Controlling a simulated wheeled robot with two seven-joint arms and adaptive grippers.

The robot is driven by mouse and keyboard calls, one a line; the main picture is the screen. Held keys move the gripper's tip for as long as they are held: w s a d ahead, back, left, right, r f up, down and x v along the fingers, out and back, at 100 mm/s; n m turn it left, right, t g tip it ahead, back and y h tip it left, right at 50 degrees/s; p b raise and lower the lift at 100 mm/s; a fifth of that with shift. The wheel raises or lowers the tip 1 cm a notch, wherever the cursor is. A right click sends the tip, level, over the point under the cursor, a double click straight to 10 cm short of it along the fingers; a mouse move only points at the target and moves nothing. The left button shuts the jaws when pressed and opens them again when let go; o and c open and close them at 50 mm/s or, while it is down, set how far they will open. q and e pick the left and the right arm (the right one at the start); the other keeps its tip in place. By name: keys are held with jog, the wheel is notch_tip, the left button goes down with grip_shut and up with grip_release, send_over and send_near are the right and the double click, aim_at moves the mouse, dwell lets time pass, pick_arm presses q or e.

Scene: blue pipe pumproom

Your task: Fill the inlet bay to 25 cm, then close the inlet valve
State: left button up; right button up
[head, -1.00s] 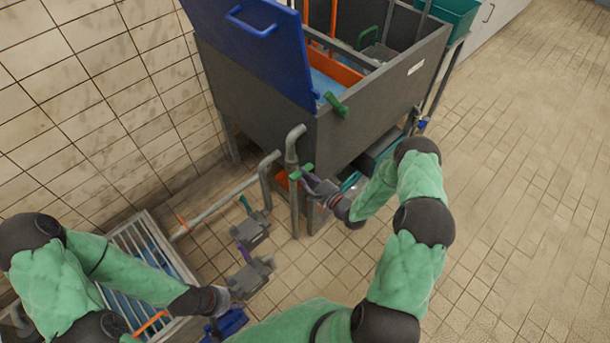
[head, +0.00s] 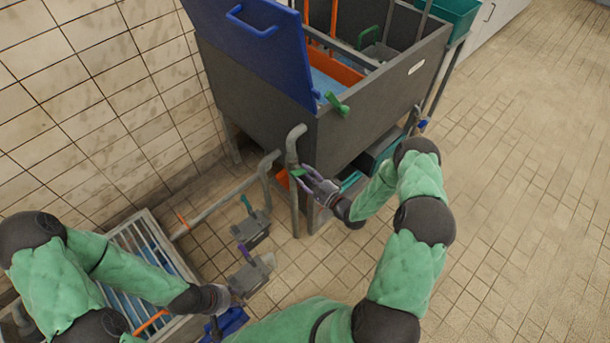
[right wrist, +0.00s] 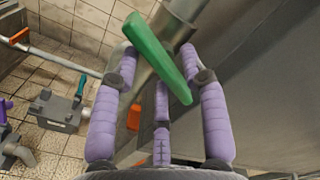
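The grey tank (head: 370,120) stands at the top centre with its blue lid (head: 245,50) raised. Blue water (head: 326,87) shows in the bay beside an orange divider (head: 335,68); I cannot read its depth. A green lever (head: 297,172) sits on the grey upright pipe (head: 293,150) at the tank's near corner. My right gripper (head: 300,174) is at this lever. In the right wrist view, the lever (right wrist: 158,55) lies slanted between spread purple fingers, with a gap on its left. My left gripper (head: 216,318) is low at the left, its fingers mostly hidden.
Two grey floor pieces, with a teal handle (head: 252,230) and a purple handle (head: 248,265), stand left of the pipe. A floor grate (head: 150,255) and a blue object (head: 232,320) are near my left arm. Floor at right is clear.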

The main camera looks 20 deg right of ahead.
jog(key=v, duration=1.2)
dwell(0.6)
